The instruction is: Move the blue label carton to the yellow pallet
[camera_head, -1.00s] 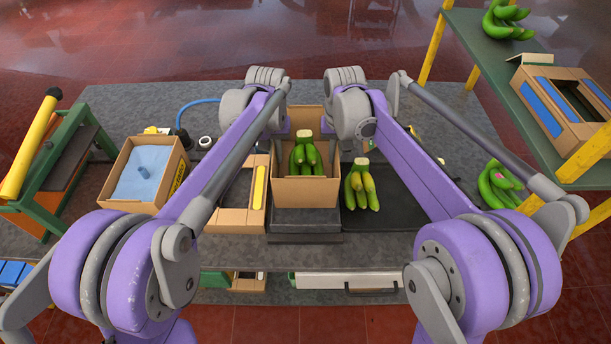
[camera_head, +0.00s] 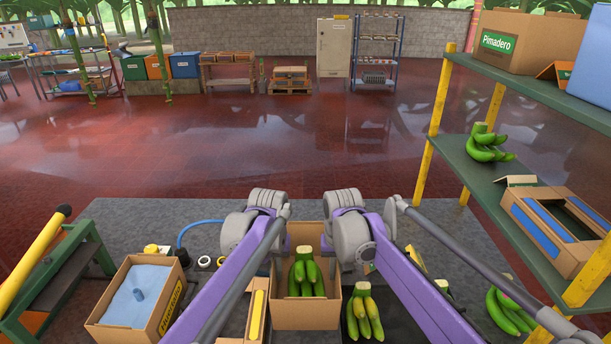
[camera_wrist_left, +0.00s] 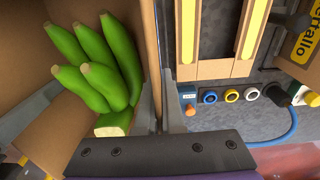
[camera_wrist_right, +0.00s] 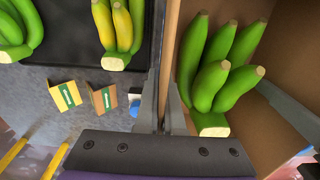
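An open brown carton (camera_head: 305,315) with green bananas (camera_head: 306,275) in it stands at the bench's middle, between my two wrists. No blue label shows on its visible faces. In the left wrist view, my left gripper (camera_wrist_left: 164,105) is shut on one side wall of this carton. In the right wrist view, my right gripper (camera_wrist_right: 166,108) is shut on the opposite wall. In the head view my wrists hide both pairs of fingertips. A low wooden pallet (camera_head: 290,90) stands on the far floor with a carton on it; I cannot tell whether it is the yellow one.
A carton with blue lining (camera_head: 115,341) stands at left, and banana bunches (camera_head: 364,315) lie at right on a dark mat. A green shelf (camera_head: 480,183) with yellow posts rises at right, holding cartons and bananas. The red floor (camera_head: 300,140) beyond the bench is largely clear.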

